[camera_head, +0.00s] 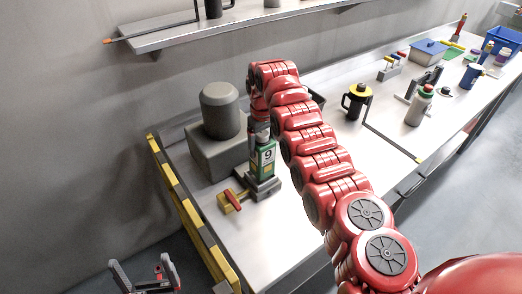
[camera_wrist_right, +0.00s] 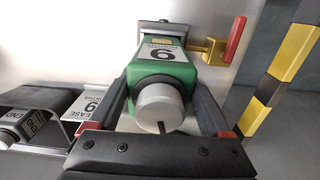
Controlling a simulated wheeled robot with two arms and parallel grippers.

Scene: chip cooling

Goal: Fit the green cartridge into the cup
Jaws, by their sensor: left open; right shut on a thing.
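The green cartridge (camera_head: 264,158) stands upright in the head view, with a white label reading 9. Its lower end meets the grey cup (camera_head: 263,188); I cannot tell how deep it sits. My right gripper (camera_wrist_right: 158,88) is shut on the cartridge, a finger on each side of its green body (camera_wrist_right: 183,72). Its round grey cap (camera_wrist_right: 158,105) faces the wrist camera. The cup (camera_wrist_right: 155,28) shows beyond the cartridge, with a yellow block and red lever (camera_wrist_right: 233,40) at its side. My left gripper (camera_head: 145,277) is open and empty, beyond the yellow-black bench edge at lower left.
A grey machine with a rounded top (camera_head: 220,110) stands behind the cup. A black pot with a yellow rim (camera_head: 356,101) and a grey bottle (camera_head: 419,105) stand farther right. Grey labelled items (camera_wrist_right: 90,103) lie at left in the wrist view. The bench front is clear.

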